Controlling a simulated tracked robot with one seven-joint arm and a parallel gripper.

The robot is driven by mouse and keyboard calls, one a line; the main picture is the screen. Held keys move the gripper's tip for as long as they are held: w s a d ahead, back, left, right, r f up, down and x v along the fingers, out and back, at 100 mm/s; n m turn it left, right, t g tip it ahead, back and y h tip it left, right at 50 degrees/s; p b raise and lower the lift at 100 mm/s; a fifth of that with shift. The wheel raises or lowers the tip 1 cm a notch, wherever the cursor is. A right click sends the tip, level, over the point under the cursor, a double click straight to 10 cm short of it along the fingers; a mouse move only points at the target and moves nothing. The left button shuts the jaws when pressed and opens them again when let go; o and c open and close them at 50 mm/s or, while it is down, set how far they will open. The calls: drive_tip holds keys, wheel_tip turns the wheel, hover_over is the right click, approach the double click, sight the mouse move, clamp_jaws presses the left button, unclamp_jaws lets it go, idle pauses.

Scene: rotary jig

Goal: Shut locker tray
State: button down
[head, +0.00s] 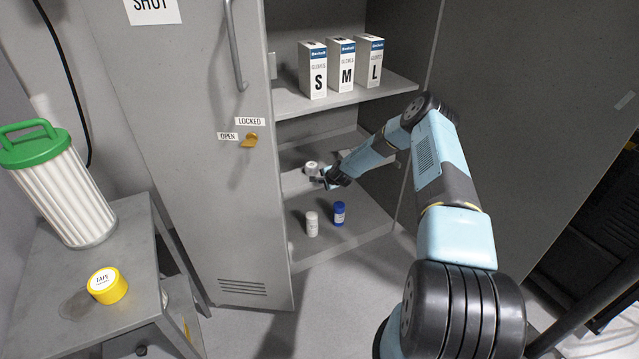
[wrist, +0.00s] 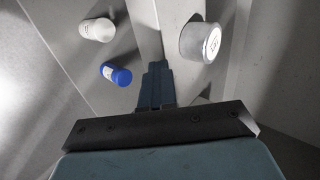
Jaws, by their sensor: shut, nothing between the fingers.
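The grey locker tray (head: 365,225) is low in the open locker, below the shelf, and sticks out toward me. A white bottle (head: 312,224) and a blue bottle (head: 339,213) stand on it. A short round can with a pale lid (head: 311,168) stands farther back; I cannot tell whether it is on the tray. My gripper (head: 325,181) is shut and empty, low inside the locker behind the bottles. In the wrist view my fingertips (wrist: 157,68) lie between the blue bottle (wrist: 117,74) and the can (wrist: 200,41), apart from both.
The locker door (head: 200,150) stands open at left, with a brass latch (head: 251,140) between labels. The upper shelf (head: 345,101) holds three glove boxes (head: 341,66). A side table (head: 100,325) at left carries a green-capped filter (head: 62,185) and yellow tape (head: 108,287).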

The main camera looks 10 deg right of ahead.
drive_tip(key=s+f+v, duration=0.2)
drive_tip(key=v, duration=1.1)
drive_tip(key=s+a+r+n+g+h, duration=0.1)
drive_tip(key=s+r+n, duration=0.35)
drive_tip(key=r, duration=0.85)
drive_tip(key=s+a+r+n+g, duration=0.1)
drive_tip(key=s+r+n, duration=0.35)
drive_tip(key=r, duration=0.85)
drive_tip(key=s+a+r+n+g+h, duration=0.1)
drive_tip(key=s+r+n, duration=0.1)
drive_tip(key=s+r, duration=0.8)
drive_tip(key=s+r+n+h, duration=0.1)
drive_tip(key=s+r+n, duration=0.1)
drive_tip(key=s+r, duration=1.5)
drive_tip(key=s, duration=0.6)
drive_tip(key=s+r+n, duration=0.1)
drive_tip(key=s+r, duration=0.1)
drive_tip(key=s, duration=0.7)
drive_tip(key=shift+s+n, duration=0.3)
